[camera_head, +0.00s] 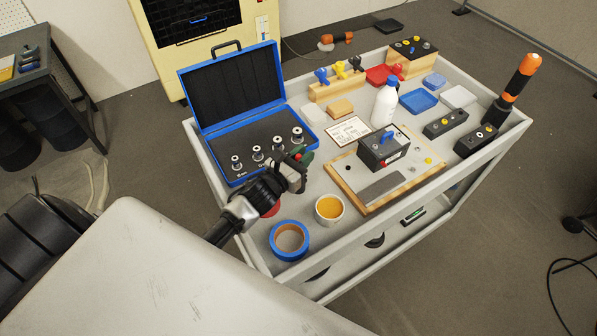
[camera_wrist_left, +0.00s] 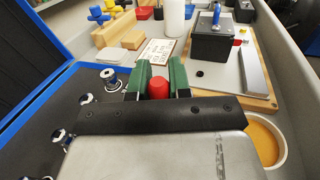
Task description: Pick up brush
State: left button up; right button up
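My left gripper (camera_head: 301,156) reaches over the left side of the grey cart, beside the open blue case. In the left wrist view its green fingers (camera_wrist_left: 158,85) are open. A red, round-ended object (camera_wrist_left: 158,88) shows between them, with a small gap visible beside it. A bit of red also shows below my gripper in the head view (camera_head: 270,209), mostly hidden by it. I cannot tell for sure whether this red object is the brush; no bristles show. My right gripper is not in view.
The blue case (camera_head: 232,89) holds several metal fittings. The grey cart (camera_head: 345,262) also carries blue tape (camera_head: 289,240), a cup with orange contents (camera_head: 329,209), a wooden board (camera_head: 347,188) with a black battery (camera_head: 383,148), a white bottle (camera_head: 385,103) and an orange-black tool (camera_head: 521,77).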

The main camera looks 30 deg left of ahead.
pick_arm(q)
grip_shut()
jog(key=shift+r, duration=0.1)
notch_tip(320, 180, up, 10)
dwell(0.8)
jog(key=s+d+r+n+y, duration=0.1)
jog(key=s+d+y, duration=0.1)
jog(key=s, duration=0.5)
jog(key=s+d+r+n+y, duration=0.1)
jog(key=s+d+y, duration=0.1)
jog(key=s, duration=0.6)
jog(key=shift+s+d+r+n, duration=0.25)
jog(key=shift+d+r+n, duration=0.05)
jog(key=shift+d, duration=0.6)
jog(key=shift+w, duration=0.1)
